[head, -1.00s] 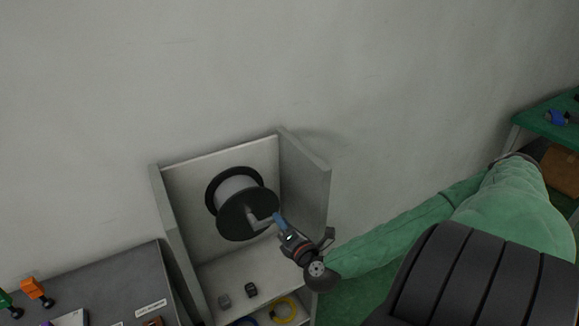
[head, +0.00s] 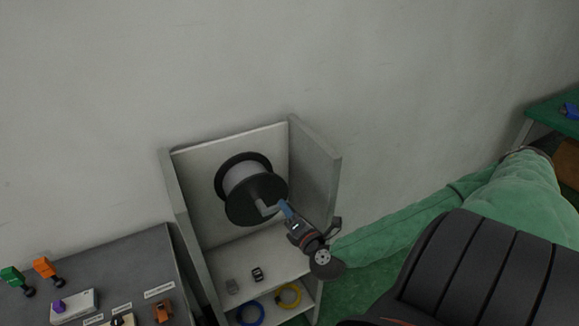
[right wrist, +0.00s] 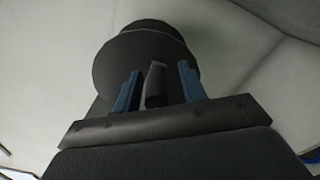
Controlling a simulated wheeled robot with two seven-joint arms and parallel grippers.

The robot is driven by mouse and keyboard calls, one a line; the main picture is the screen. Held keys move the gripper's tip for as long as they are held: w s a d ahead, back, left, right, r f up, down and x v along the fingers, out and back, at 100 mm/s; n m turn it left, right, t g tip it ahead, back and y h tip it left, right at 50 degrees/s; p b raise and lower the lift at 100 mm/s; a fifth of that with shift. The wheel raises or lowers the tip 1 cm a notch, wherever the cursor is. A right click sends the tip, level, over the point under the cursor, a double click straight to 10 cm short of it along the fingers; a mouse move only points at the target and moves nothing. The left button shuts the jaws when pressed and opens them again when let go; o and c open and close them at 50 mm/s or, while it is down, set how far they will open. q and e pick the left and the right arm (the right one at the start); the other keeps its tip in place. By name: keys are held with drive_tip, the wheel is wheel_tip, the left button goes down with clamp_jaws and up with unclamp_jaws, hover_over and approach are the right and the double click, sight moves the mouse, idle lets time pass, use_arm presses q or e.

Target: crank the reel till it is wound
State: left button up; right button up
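The reel (head: 257,199) is a dark-flanged drum with a pale grey core, mounted inside an open grey cabinet. Its crank handle (head: 266,208) sticks out from the front flange. My right gripper (head: 284,209) is at the handle, its blue fingers pointing at the reel from the lower right. In the right wrist view, the handle (right wrist: 156,85) stands between the two blue fingers (right wrist: 159,85), with a narrow gap visible on each side. The gripper looks open around it. The dark flange (right wrist: 145,55) is just beyond. My left gripper is not in view.
The cabinet's right side wall (head: 316,175) stands close to my right gripper. Small dark items, a blue ring (head: 250,313) and a yellow ring (head: 289,296) lie on the lower shelves. A grey panel (head: 120,262) with small levers is at left.

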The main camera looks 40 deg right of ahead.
drive_tip(key=shift+s+a, duration=0.1)
drive_tip(key=shift+s, duration=0.4)
use_arm(q)
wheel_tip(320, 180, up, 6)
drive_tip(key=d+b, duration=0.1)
drive_tip(key=b, duration=0.1)
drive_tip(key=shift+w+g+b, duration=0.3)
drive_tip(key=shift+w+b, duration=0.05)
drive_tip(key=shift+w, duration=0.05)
use_arm(e)
drive_tip(key=v, duration=0.6)
drive_tip(key=shift+s, duration=0.35)
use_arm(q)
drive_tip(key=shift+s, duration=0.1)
use_arm(e)
drive_tip(key=shift+s+a, duration=0.1)
